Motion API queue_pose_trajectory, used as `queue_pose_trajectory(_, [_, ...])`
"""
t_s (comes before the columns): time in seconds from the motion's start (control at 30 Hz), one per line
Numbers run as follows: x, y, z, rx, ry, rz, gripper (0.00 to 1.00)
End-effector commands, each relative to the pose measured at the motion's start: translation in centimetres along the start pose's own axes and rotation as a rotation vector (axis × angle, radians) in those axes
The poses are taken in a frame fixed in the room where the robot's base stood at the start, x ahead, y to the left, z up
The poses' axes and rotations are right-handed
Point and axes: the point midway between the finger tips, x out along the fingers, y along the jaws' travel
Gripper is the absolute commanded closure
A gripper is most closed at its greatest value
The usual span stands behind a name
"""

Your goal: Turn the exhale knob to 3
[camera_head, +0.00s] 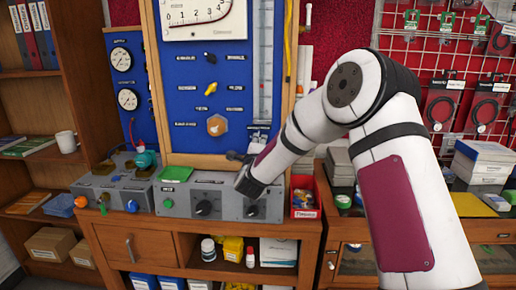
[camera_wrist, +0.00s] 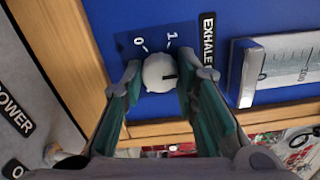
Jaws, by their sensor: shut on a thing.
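In the wrist view, the pale round exhale knob (camera_wrist: 157,68) sits on the blue panel between my gripper's two green fingers. My gripper (camera_wrist: 163,74) is shut on it, one finger on each side. A short black mark on the knob points right, towards the black EXHALE label (camera_wrist: 208,42). The scale figures 0 and 1 show above the knob; no other figures show, and the fingers cover part of the panel. In the head view, my arm reaches to the lower right corner of the blue panel (camera_head: 185,135), where the knob is hard to make out.
A clear scaled tube (camera_head: 263,60) is on the panel above the knob area. A wooden frame (camera_head: 297,60) borders the panel. Below stands a grey control box (camera_head: 225,200) with black knobs and a green button. A red bin (camera_head: 305,205) stands right of it.

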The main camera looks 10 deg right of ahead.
Motion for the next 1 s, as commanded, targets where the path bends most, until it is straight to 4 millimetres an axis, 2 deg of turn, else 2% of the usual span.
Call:
queue_pose_trajectory(0.7, [0.14, 0.35, -0.1, 0.676, 0.002, -0.001, 1.0])
queue_pose_trajectory(1.0, [0.09, 0.41, -0.06, 0.91, 0.002, 0.0, 1.0])
